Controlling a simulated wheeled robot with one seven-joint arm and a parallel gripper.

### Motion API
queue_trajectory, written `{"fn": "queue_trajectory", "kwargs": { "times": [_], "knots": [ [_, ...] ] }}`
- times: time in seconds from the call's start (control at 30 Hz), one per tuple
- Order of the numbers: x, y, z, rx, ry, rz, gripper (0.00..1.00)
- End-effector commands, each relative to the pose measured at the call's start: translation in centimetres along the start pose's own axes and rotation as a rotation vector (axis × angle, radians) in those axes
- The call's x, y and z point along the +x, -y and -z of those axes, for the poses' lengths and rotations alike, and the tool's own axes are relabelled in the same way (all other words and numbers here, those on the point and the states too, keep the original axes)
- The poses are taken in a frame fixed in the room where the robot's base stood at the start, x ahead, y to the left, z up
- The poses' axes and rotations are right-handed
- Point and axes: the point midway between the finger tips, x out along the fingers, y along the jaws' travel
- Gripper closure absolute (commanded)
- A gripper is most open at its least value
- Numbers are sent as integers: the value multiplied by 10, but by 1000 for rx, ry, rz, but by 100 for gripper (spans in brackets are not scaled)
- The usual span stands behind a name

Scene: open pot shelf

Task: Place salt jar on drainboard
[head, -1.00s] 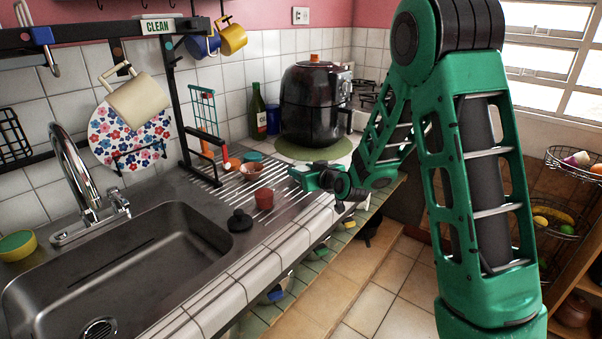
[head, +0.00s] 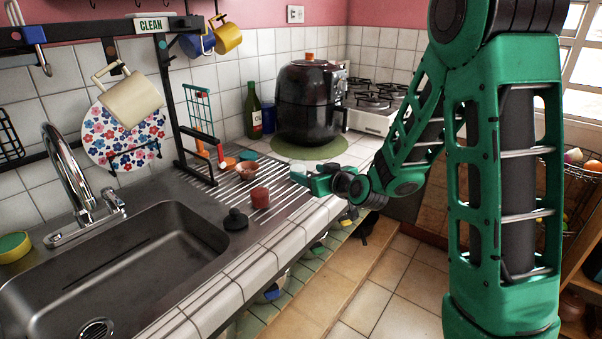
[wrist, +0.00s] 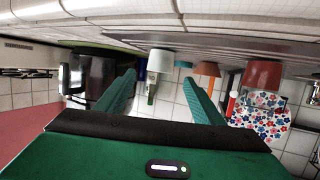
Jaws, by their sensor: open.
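The ribbed metal drainboard (head: 285,205) lies right of the sink in the head view. A reddish-brown pot or jar (head: 260,197) stands upright on it, and also shows in the wrist view (wrist: 262,75). A small terracotta bowl (head: 248,172) stands behind it. My gripper (head: 301,177) is just right of these, low over the counter, open and apart from them. The wrist view is upside down. There a pale jar-like thing (wrist: 160,64) shows beyond and between my open fingers (wrist: 164,92). I cannot tell which of these is the salt jar.
The sink (head: 130,255) is at the left, with a black knobbed lid or plug (head: 235,220) near its corner. A black rack (head: 190,130) stands behind. Tiled floor lies in front.

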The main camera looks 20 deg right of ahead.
Motion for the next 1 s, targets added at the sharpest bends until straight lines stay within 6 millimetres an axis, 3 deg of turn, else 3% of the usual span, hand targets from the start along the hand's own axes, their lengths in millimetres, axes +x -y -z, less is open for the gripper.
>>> {"fn": "queue_trajectory", "kwargs": {
  "times": [0.23,0.73,0.87,1.0],
  "knots": [
    [-36,0,0,0,0,0,38],
    [-57,-3,-7,-8,72,12,38],
    [-85,-14,-26,-3,227,11,38],
    [-133,-36,-54,40,436,-33,38]
  ]
}}
